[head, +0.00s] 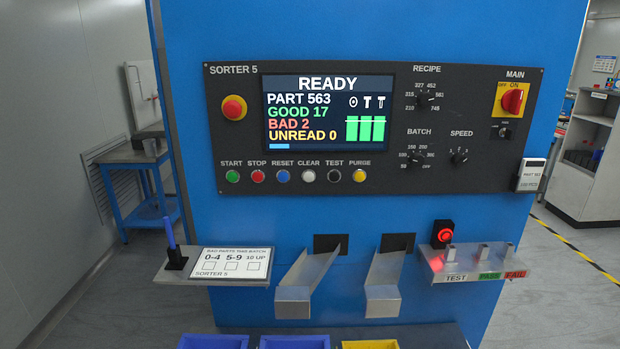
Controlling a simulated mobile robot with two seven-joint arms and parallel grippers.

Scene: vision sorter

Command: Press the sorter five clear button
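The sorter five panel (230,150) is a black plate on a blue cabinet, labelled SORTER 5. The clear button (308,175) is white and round, under the label CLEAR, in the row below the screen. The blue reset button (283,176) is to its left and the black test button (334,175) to its right. The screen (328,112) reads READY, PART 563, GOOD 17, BAD 2, UNREAD 0. Neither of my grippers is in the head view.
Two metal chutes (384,285) stick out below the panel. A shelf with a tally card (233,263) and a blue pen (169,233) is at left. A shelf with a red-lit sensor (443,234) is at right. Blue bins and a yellow bin (370,345) stand below.

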